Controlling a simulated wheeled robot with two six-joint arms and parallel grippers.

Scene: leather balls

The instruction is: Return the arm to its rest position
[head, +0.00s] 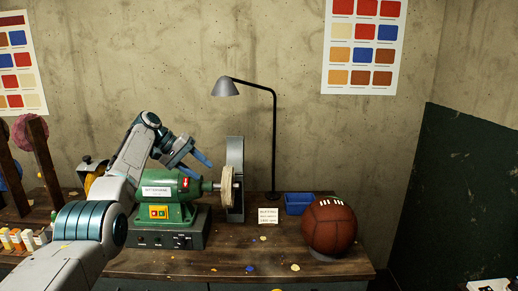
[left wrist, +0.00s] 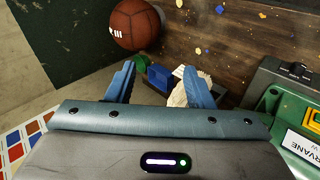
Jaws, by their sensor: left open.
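My left arm (head: 75,255) comes in from the lower left and is bent up and over the green bench grinder (head: 165,198). Its gripper (head: 193,157) has blue fingers and hangs above the grinder, left of the grey upright plate. In the left wrist view the gripper (left wrist: 160,70) is open with nothing held between its fingers. The pale buffing wheel (left wrist: 178,95) shows behind the right finger, partly hidden. My right gripper is not in view.
A brown leather ball (head: 329,225) sits at the bench's right end, beside a blue tray (head: 298,203) and a small sign (head: 268,215). A black desk lamp (head: 274,140) stands behind. Wooden posts (head: 44,160) and small bottles (head: 18,240) are left. The bench front (head: 235,262) is mostly clear.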

